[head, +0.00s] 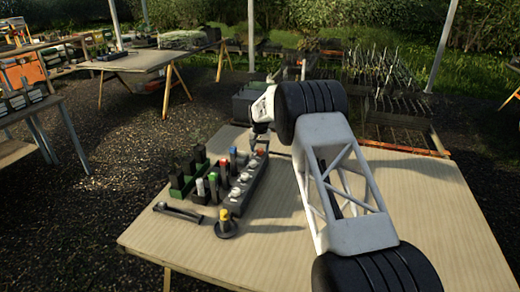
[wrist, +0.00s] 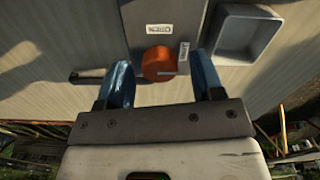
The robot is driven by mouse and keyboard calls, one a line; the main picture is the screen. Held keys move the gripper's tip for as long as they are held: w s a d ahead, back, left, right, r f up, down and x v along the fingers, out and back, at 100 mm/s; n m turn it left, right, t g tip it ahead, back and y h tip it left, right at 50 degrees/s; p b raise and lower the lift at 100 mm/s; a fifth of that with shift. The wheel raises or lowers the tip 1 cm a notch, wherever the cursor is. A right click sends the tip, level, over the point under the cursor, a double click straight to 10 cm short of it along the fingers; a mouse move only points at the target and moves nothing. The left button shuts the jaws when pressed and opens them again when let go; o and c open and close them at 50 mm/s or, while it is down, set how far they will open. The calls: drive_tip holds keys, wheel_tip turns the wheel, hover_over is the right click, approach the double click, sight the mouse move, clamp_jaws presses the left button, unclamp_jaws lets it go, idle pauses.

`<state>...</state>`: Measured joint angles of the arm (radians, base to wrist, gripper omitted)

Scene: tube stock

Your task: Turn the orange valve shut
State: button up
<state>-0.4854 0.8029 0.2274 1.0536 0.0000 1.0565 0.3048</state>
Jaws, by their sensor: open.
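The orange valve (wrist: 158,64) is a round knob with a pale line on its right side, in the upper middle of the wrist view. It sits at the end of a grey panel (wrist: 190,20) that carries small white labels. My gripper (wrist: 162,72) is open, with its two blue fingers on either side of the knob and gaps between them and it. In the head view my gripper (head: 262,140) is at the far end of the dark rack, mostly hidden by my arm. Whether the fingers are level with the knob is hard to tell.
A grey open tray (wrist: 245,38) lies right of the panel. A dark bar (wrist: 88,77) lies to the left. The table's front right (head: 440,220) is clear.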

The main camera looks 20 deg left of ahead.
sight(260, 150)
drive_tip(key=shift+r, duration=3.9)
